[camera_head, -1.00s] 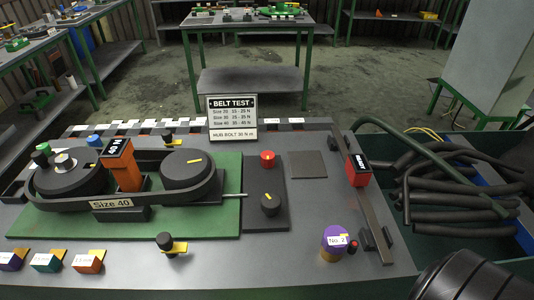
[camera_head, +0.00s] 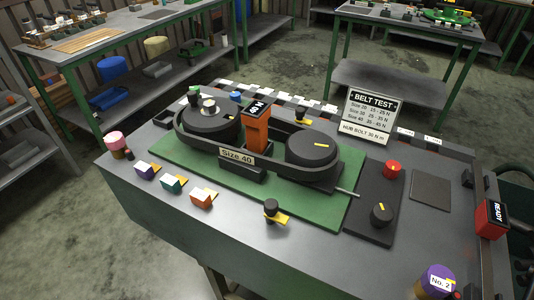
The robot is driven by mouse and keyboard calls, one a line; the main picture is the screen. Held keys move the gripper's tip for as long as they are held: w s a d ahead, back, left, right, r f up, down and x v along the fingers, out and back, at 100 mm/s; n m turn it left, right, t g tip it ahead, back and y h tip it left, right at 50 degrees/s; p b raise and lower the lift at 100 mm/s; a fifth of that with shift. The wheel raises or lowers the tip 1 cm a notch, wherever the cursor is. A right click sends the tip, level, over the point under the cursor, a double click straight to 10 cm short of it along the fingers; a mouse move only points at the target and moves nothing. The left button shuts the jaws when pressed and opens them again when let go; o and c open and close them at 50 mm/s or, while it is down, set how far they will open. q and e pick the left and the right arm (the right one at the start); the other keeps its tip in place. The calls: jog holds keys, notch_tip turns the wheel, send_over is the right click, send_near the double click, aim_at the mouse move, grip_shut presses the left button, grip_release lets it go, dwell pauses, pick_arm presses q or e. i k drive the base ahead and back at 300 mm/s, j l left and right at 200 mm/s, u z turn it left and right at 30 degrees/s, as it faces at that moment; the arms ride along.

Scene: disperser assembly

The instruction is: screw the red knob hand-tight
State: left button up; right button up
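A red knob (camera_head: 393,169) with a yellow mark sits on a dark plate (camera_head: 365,205) at the right of the belt rig. A black knob (camera_head: 382,214) with a yellow mark sits on the same plate, nearer to me. Whether the red knob is tight or loose cannot be told from here. A black belt runs around two dark pulleys (camera_head: 311,149) on a green base (camera_head: 285,198), with a "Size 40" label (camera_head: 237,156) on it. Neither of my grippers shows in the head view.
A "BELT TEST" sign (camera_head: 370,108) stands behind the rig. A red "READY" block (camera_head: 490,219) and a purple "No. 2" cylinder (camera_head: 437,281) are at the right. Colored blocks (camera_head: 173,183) and a pink-topped piece (camera_head: 115,142) line the left front. Bare table shows along the front.

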aim_at(392, 170)
jog(key=j+z, duration=0.1)
jog(key=z, duration=0.3)
jog(key=k+z, duration=0.15)
jog(key=z, duration=0.2)
jog(key=j+z, duration=0.1)
jog(key=z, duration=0.3)
jog(key=k+z, duration=0.15)
jog(key=z, duration=0.25)
